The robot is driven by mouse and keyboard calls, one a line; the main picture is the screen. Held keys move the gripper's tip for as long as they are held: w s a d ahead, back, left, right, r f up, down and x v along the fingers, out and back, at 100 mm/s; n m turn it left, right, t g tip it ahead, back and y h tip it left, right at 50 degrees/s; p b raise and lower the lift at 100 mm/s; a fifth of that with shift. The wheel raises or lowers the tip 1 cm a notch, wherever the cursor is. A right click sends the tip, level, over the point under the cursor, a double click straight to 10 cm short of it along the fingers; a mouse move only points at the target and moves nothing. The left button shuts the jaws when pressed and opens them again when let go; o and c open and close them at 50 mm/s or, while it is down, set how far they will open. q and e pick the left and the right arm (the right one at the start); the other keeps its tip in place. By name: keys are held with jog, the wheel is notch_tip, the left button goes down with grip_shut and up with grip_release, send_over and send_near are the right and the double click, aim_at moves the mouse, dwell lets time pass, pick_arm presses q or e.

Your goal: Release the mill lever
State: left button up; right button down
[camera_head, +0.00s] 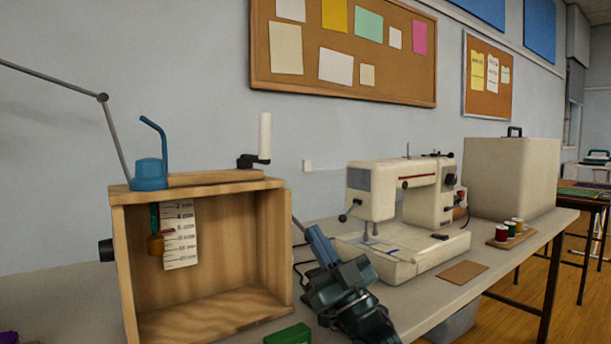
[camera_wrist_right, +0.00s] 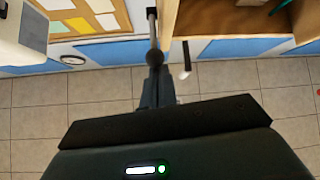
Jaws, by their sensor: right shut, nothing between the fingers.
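A wooden open-front box (camera_head: 118,260) stands on the table at left. On its top are a blue fitting with a curved hook (camera_head: 152,174) and an upright white handle (camera_head: 264,137) on a dark bracket. Inside hang a marked paper scale (camera_head: 180,234) and a brass-coloured piece (camera_head: 156,246). My right gripper (camera_head: 318,245) is shut and empty, just right of the box. A thin dark rod (camera_head: 298,229) shows beside its fingers. The right wrist view shows a dark ball (camera_wrist_right: 155,57) by the fingers; contact is unclear. My left gripper is out of view.
A cream sewing machine (camera_head: 395,200) stands close right of my gripper. Behind it are a cream case (camera_head: 510,178) and a tray with thread spools (camera_head: 511,235). A green block (camera_head: 288,335) lies by the box's front. A grey jointed rod (camera_head: 103,97) slants down toward the box.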

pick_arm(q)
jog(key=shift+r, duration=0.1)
pick_arm(e)
jog(key=shift+s+d, duration=0.1)
pick_arm(q)
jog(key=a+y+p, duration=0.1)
jog(key=p, duration=0.2)
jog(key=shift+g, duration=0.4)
pick_arm(e)
jog(key=s+d, duration=0.8)
jog(key=s, duration=0.1)
jog(key=shift+s+d+f, duration=0.15)
jog(key=shift+s+f, duration=0.15)
jog(key=shift+f, duration=0.15)
